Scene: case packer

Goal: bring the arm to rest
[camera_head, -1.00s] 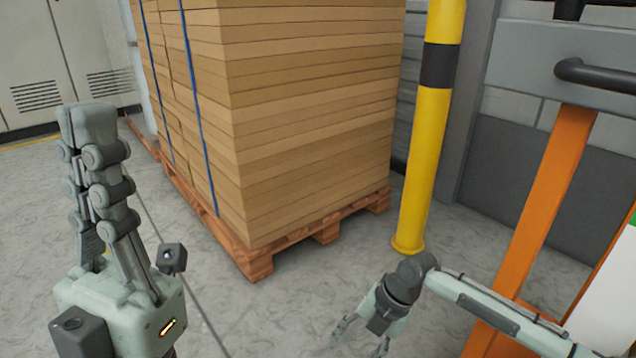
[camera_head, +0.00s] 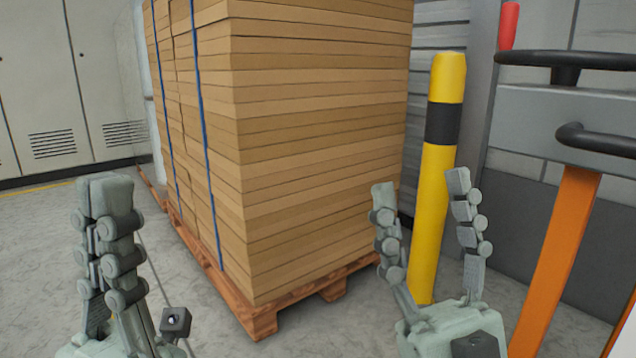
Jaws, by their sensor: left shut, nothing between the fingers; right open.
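My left gripper (camera_head: 107,190) stands upright at the lower left, its fingers pointing up and closed together with nothing between them. My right gripper (camera_head: 420,180) is upright at the lower right, its two fingers spread apart and empty. In the picture it overlaps the yellow post and the right edge of the cardboard stack; I see no contact. The arm links behind both grippers are mostly out of view.
A tall stack of flat cardboard (camera_head: 320,150) with blue straps sits on a wooden pallet (camera_head: 262,322). A yellow post (camera_head: 448,78) with a black band stands right of it. An orange-legged frame (camera_head: 556,250) with dark handles is at the right. Grey cabinets (camera_head: 40,80) stand at the back left.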

